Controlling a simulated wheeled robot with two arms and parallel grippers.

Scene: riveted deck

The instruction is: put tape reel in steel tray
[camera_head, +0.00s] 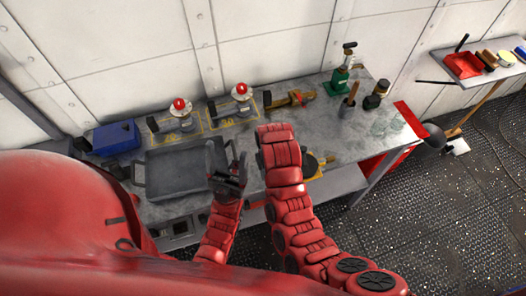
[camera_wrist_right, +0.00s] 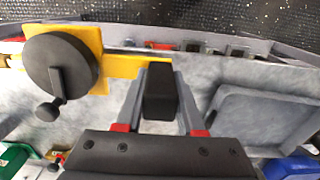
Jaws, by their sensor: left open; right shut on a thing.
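The tape reel (camera_wrist_right: 62,70) has a yellow frame, a dark round disc with a crank knob, and a black grip. In the head view the reel (camera_head: 312,163) shows partly behind my right arm, near the bench's front edge. My right gripper (camera_wrist_right: 160,85) is shut on the black grip; in the head view my arm hides it. I cannot tell whether the reel touches the bench. The grey steel tray (camera_head: 172,172) lies empty on the bench, left of the reel. It also shows in the right wrist view (camera_wrist_right: 258,120). My left gripper (camera_head: 228,170) is open and empty at the tray's right edge.
A blue box (camera_head: 116,137) stands left of the tray. Two red-topped devices (camera_head: 181,112) (camera_head: 241,97) stand on yellow-marked squares behind it. A brass fitting (camera_head: 290,98) and a green tool (camera_head: 338,82) are farther right.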

